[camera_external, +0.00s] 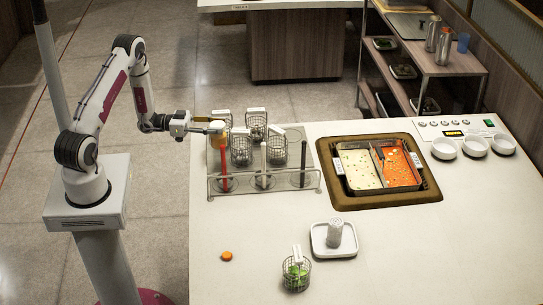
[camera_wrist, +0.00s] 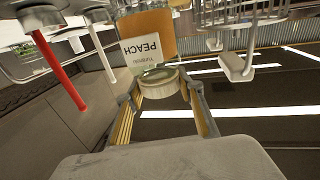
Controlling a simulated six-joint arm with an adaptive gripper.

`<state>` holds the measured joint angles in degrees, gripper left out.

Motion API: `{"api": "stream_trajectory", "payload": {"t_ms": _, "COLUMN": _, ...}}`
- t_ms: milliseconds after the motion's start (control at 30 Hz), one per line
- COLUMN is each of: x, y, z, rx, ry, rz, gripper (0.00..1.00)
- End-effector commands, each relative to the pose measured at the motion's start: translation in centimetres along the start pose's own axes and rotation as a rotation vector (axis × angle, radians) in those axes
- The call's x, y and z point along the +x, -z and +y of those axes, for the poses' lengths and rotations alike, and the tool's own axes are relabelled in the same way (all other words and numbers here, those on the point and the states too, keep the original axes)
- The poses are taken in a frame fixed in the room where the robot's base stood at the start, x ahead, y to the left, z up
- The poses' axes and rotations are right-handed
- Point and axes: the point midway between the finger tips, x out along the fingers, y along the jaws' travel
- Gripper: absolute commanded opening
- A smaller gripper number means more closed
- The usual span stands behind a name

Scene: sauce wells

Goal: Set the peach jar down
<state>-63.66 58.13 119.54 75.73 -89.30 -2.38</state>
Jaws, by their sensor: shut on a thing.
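The peach jar (camera_external: 217,127) is at my gripper's tip, near the back left corner of the rack on the counter. In the wrist view the peach jar (camera_wrist: 149,34) shows orange contents and a white label reading PEACH, upside down in the picture. My gripper (camera_wrist: 166,100) is shut on the jar around its pale round end; my gripper (camera_external: 205,128) also shows in the external view. Whether the jar's base touches anything is hidden.
The clear rack (camera_external: 265,184) holds several wire baskets, with a red rod (camera_external: 224,172) at its left. An orange disc (camera_external: 226,256) and a basket with green contents (camera_external: 296,273) are on the front counter. A two-part pot (camera_external: 380,166) is right. The front left counter is mostly clear.

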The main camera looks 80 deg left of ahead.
Motion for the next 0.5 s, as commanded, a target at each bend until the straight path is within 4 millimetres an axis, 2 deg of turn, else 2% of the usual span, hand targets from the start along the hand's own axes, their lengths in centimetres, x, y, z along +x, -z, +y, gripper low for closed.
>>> {"api": "stream_trajectory", "payload": {"t_ms": 500, "x": 0.01, "y": -0.58, "z": -0.03, "rx": 0.002, "ry": 0.000, "rz": 0.002, "gripper": 0.00}}
